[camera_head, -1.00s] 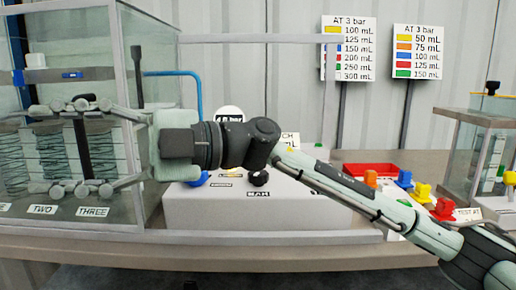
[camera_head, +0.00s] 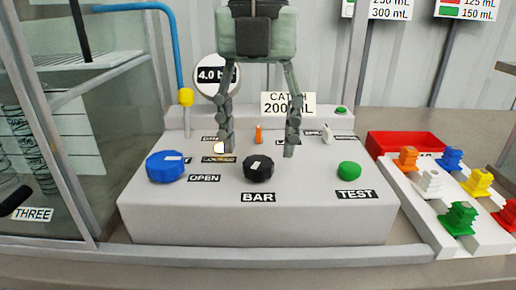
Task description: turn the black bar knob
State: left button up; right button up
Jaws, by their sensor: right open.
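The black bar knob (camera_head: 258,172) sits on the front top of the grey control box, above the label BAR. It has a small white mark on its top. My right gripper (camera_head: 259,152) comes down from the top of the picture with its two fingers spread wide. The fingertips appear just behind the knob, one to each side of it, and nothing is between them. I cannot tell how high they are above the box. A round gauge (camera_head: 213,75) reading 4.0 bar is partly covered by the left finger. My left gripper is not in view.
A blue knob (camera_head: 166,166) is left of the black knob, and a green TEST button (camera_head: 348,170) is right. A small orange piece (camera_head: 258,134) stands behind. A glass tank is at left. A red tray (camera_head: 405,145) and several coloured pieces are at right.

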aim_at(258, 163)
notch_tip(258, 163, down, 2)
jog(key=shift+f, duration=0.15)
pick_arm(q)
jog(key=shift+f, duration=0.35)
pick_arm(e)
jog(key=shift+f, duration=0.4)
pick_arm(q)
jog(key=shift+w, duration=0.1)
pick_arm(e)
jog(key=shift+c, duration=0.6)
jog(key=c, duration=1)
jog(key=shift+c, duration=0.2)
